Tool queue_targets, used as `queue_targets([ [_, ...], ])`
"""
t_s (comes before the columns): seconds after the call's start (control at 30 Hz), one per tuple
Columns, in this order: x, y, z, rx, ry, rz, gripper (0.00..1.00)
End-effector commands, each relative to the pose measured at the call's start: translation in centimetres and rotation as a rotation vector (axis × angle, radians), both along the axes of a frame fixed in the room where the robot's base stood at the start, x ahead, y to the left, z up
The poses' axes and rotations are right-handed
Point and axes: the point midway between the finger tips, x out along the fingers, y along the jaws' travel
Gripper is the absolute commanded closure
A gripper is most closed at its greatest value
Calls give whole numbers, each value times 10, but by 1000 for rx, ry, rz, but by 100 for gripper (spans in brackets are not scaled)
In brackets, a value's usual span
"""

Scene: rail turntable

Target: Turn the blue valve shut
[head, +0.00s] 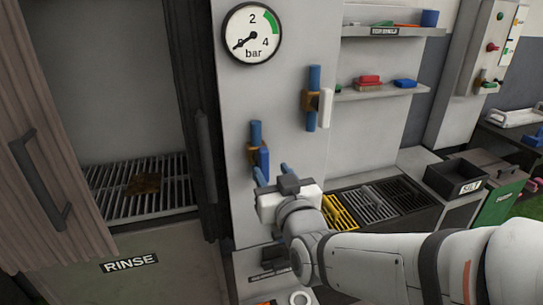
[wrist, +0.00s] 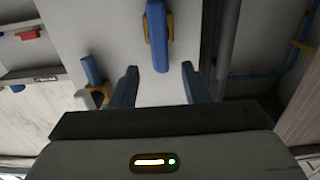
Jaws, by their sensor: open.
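The blue valve has a blue lever (head: 264,162) on a brass body, set on a vertical blue pipe (head: 256,132) on the grey wall panel. In the wrist view the blue lever (wrist: 157,36) lies lengthwise over its brass body, roughly in line with the pipe. My gripper (head: 272,173) is just below and in front of this valve in the head view. In the wrist view its two blue fingers are wide apart with nothing between them, and the lever is beyond the gap (wrist: 158,82). I see no contact with the lever.
A second valve with a white lever (head: 326,107) sits up and right on its own blue pipe. A round gauge (head: 252,33) above has its needle near the low end. Shelves (head: 380,91) are at right, grates (head: 376,203) below, and an open RINSE cabinet (head: 130,262) at left.

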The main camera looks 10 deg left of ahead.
Motion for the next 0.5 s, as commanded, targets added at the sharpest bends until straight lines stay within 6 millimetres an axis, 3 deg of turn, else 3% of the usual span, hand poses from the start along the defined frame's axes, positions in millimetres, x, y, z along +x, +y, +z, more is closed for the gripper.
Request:
queue_targets([
  [0.5, 56, 34, 1, -1, 1, -1, 58],
])
